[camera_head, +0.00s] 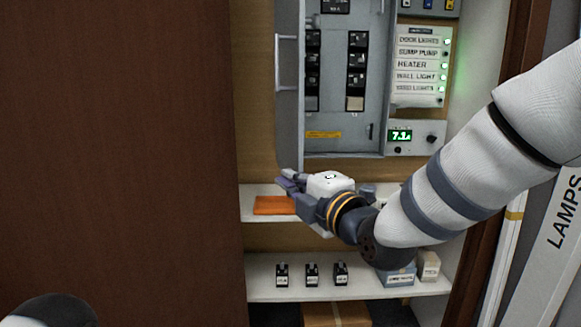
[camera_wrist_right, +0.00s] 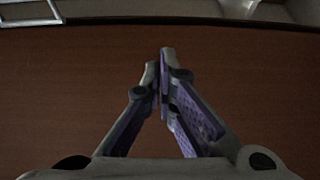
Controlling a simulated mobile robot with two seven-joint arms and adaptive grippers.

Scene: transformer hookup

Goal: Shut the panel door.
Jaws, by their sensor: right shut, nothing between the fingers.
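The grey electrical panel (camera_head: 335,140) is open, with black breakers inside. Its grey panel door (camera_head: 289,125) stands swung out on the left side, seen nearly edge-on, with a pale bar handle (camera_head: 278,62) on its left face. My right gripper (camera_head: 283,180) is just below the door's lower end, fingers pointing left. Whether it touches the door cannot be told. Its fingers are shut and empty in the right wrist view (camera_wrist_right: 161,62), against a brown wooden surface (camera_wrist_right: 250,85). My left gripper is not in view.
A large brown wooden door (camera_head: 120,150) fills the left. Below the panel, a shelf holds an orange cloth-like item (camera_head: 274,205). A lower shelf (camera_head: 262,270) holds small black devices and boxes (camera_head: 396,276). A labelled switch board (camera_head: 421,66) is right of the panel.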

